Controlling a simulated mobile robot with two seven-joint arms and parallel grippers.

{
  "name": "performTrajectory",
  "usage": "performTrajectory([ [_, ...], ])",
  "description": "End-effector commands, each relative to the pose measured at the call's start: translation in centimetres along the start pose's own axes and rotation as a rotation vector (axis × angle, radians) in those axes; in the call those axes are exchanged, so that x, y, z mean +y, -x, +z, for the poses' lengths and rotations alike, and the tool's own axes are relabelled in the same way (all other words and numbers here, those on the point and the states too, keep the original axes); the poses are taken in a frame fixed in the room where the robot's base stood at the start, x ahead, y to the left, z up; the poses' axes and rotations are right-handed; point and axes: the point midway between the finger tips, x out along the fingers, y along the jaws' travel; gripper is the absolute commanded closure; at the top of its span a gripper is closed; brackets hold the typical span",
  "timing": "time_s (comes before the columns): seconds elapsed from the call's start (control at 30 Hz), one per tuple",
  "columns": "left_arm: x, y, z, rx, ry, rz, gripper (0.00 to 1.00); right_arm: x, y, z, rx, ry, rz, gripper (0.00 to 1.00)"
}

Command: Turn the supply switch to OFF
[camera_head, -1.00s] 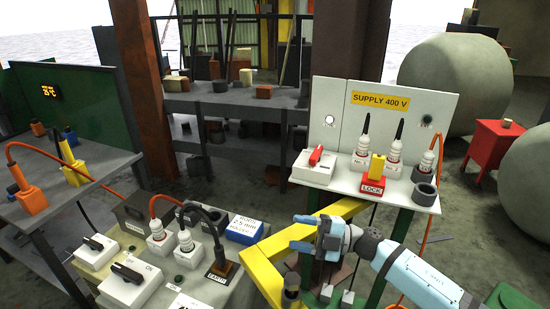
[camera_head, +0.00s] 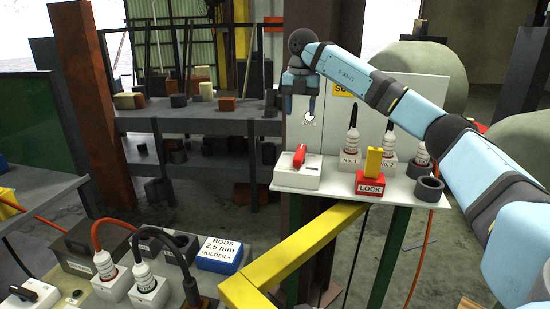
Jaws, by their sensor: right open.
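The supply switch is a white box (camera_head: 292,180) with a red handle (camera_head: 299,156), at the left end of the white shelf below the supply panel (camera_head: 335,130). The handle is tilted; its position marking is too small to read. My right gripper (camera_head: 300,113) points down above the switch, open and empty, with a gap between its fingertips and the handle. My right arm comes in from the right and covers much of the panel and its yellow sign. My left gripper is out of view.
A red LOCK block with a yellow top (camera_head: 373,160), white-based plugs (camera_head: 351,148) and a dark ring (camera_head: 428,189) stand on the shelf right of the switch. A yellow beam (camera_head: 290,258) runs below. A bench with cabled plugs (camera_head: 112,285) is at lower left.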

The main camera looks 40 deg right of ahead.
Motion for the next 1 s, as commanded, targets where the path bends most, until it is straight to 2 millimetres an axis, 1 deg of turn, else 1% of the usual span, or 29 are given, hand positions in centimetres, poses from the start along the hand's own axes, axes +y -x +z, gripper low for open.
performTrajectory([
  [0.07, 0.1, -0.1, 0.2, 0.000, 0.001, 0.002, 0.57, -0.5, 0.0, 0.2, -0.006, -0.013, -0.009, 0.47],
  [0.17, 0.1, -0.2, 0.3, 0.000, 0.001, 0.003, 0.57, -0.5, -1.0, 0.2, -0.006, -0.014, -0.012, 0.47],
  [0.27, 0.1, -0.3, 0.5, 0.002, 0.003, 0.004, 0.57, -0.5, -2.7, 0.2, -0.004, -0.012, -0.012, 0.47],
  [0.5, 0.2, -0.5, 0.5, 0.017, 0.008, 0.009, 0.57, -0.5, -8.0, 0.2, -0.004, -0.011, -0.011, 0.47],
  [0.7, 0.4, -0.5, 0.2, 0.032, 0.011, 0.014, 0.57, -0.5, -11.5, 0.2, -0.004, -0.011, -0.009, 0.47],
  [0.83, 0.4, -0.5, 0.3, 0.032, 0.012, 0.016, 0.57, -0.5, -12.8, 0.2, -0.004, -0.010, -0.008, 0.47],
  [1.0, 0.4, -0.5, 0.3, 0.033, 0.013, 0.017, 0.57, -0.5, -13.5, 0.2, -0.005, -0.010, -0.007, 0.47],
])
